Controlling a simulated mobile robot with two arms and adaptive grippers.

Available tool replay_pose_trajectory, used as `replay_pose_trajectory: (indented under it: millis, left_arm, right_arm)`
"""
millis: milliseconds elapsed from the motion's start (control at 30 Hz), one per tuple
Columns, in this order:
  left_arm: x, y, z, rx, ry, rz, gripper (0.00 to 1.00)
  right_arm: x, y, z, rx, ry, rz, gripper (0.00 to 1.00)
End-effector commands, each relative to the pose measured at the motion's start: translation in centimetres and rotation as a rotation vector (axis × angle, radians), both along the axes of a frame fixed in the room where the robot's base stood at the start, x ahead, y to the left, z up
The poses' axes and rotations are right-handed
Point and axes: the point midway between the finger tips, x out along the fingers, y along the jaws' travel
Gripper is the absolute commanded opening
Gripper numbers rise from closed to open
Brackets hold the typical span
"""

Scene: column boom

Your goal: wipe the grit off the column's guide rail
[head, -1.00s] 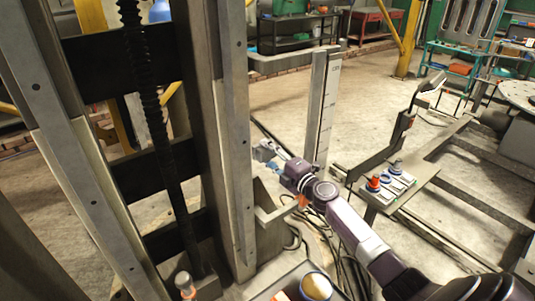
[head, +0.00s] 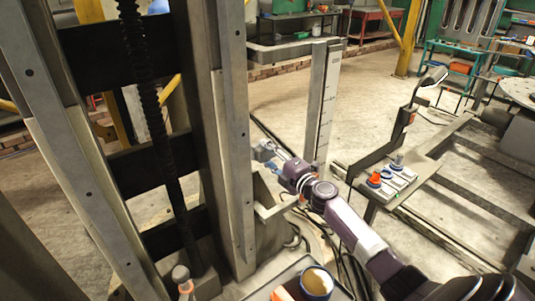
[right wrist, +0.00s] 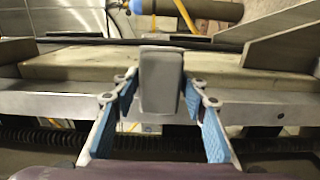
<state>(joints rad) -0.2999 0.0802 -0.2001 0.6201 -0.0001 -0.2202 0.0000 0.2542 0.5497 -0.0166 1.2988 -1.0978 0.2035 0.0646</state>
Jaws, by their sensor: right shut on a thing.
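The column (head: 205,110) stands upright at the left, with a long pale metal guide rail (head: 236,150) down its right front edge. A second pale rail strip (head: 75,185) runs down its left side. My right gripper (head: 266,153) is just right of the right rail, about mid-height. In the right wrist view its blue-padded fingers are shut on a grey block (right wrist: 161,80), which stands out in front of a pale, dull column surface (right wrist: 90,66). I cannot tell whether the block touches it. Grit is not clearly distinguishable. My left gripper is not in view.
A dark screw (head: 150,110) runs down inside the column. A tray (head: 262,292) with an orange item and a round tub (head: 316,283) is at bottom centre. A scaled post (head: 322,105) and a bench with knobs (head: 385,180) stand right of my gripper. Cables lie below.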

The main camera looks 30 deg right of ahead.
Motion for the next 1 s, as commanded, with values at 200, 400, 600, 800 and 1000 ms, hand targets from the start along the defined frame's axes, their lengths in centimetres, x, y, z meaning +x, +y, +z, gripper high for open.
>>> replay_pose_trajectory:
  millis: [200,400,600,800,1000]
  left_arm:
    - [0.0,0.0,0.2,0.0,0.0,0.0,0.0]
    - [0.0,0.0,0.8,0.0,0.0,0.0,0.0]
    - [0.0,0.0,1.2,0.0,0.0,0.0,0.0]
    - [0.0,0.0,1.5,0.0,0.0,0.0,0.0]
    - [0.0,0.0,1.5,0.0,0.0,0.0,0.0]
  right_arm:
    - [-0.2,0.1,0.0,0.0,0.001,0.0,0.2]
    - [-2.1,-0.1,0.1,0.0,0.002,0.0,0.2]
    - [-4.2,-0.3,0.0,0.001,0.002,0.0,0.2]
    - [-5.7,-0.4,0.1,0.0,0.001,0.0,0.2]
    - [-6.0,-0.5,0.1,0.0,-0.001,0.0,0.2]
